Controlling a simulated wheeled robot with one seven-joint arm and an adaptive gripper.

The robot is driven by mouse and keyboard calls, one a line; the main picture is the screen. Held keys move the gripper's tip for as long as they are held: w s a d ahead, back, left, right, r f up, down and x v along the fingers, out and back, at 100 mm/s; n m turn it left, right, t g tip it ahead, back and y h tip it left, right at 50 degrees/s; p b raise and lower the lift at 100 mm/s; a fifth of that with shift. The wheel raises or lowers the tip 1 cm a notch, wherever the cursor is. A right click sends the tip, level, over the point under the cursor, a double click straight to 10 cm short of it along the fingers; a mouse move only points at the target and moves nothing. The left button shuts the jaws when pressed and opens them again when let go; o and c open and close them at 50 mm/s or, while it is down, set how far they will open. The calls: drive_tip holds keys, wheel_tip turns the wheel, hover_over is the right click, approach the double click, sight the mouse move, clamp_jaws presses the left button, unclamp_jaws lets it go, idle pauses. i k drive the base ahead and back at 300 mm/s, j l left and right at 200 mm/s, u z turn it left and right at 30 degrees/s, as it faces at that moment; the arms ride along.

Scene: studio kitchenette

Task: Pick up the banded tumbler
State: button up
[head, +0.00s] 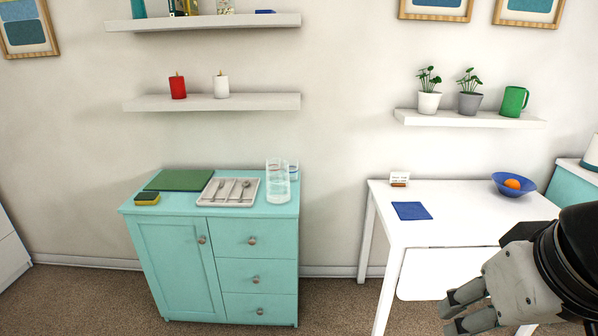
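Clear glass tumblers stand at the right end of the turquoise cabinet top (270,212). The front one is a tall clear glass (278,188). Close behind it, to the right, is a glass with a blue band (293,170), partly hidden by the front glass. Faint lines show on the front glass too, so I cannot tell for sure which one is the banded tumbler. My gripper (449,317) is at the lower right, in front of the white table and far from the glasses. Its fingers are apart, with nothing visible between them.
A cutlery tray (211,199), green board (180,180) and sponge (147,198) lie left of the glasses. A shelf (212,103) with two candles hangs above. The white table (460,231) holds a blue bowl (500,185) with an orange fruit. Floor shows between cabinet and table.

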sight(291, 171)
drive_tip(key=i+l, duration=0.1)
drive_tip(key=i, duration=0.5)
drive_tip(key=i+l, duration=0.1)
drive_tip(key=i, duration=0.5)
drive_tip(key=i+l, duration=0.1)
drive_tip(key=i, duration=0.5)
drive_tip(key=u, duration=0.05)
